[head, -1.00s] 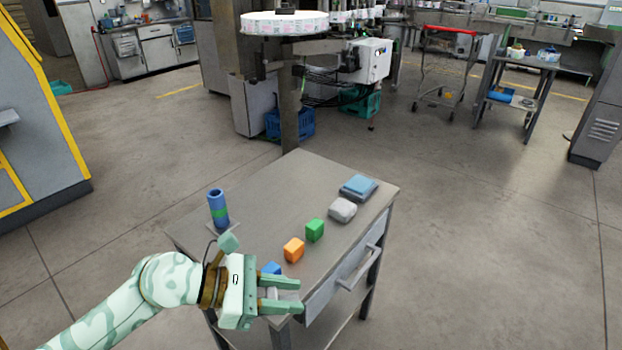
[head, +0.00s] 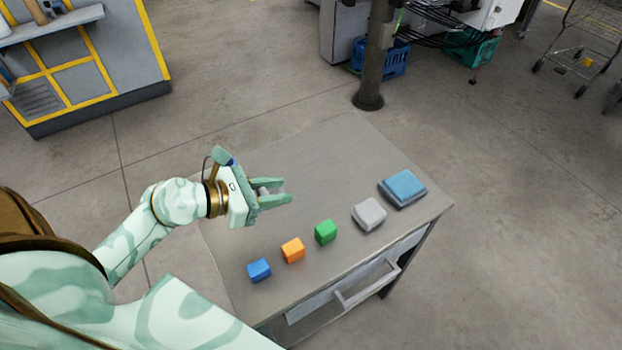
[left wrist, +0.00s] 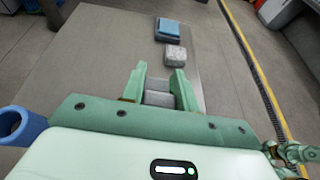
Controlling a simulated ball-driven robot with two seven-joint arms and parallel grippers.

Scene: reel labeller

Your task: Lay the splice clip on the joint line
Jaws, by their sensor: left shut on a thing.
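My left gripper (head: 272,193) is over the left part of the grey table (head: 330,150), its fingers pointing right. It is shut on a small grey piece (left wrist: 158,98), seen between the fingers in the left wrist view. This may be the splice clip; the fingers hide much of it. In the head view, the gripper hides most of that area. I cannot make out a joint line. My right gripper is not in view.
Along the table's front lie a blue block (head: 259,270), an orange block (head: 293,250), a green block (head: 326,231), a light grey block (head: 369,214) and a blue-topped pad (head: 403,187). The table's far middle is bare. A drawer handle (head: 368,287) juts from the front.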

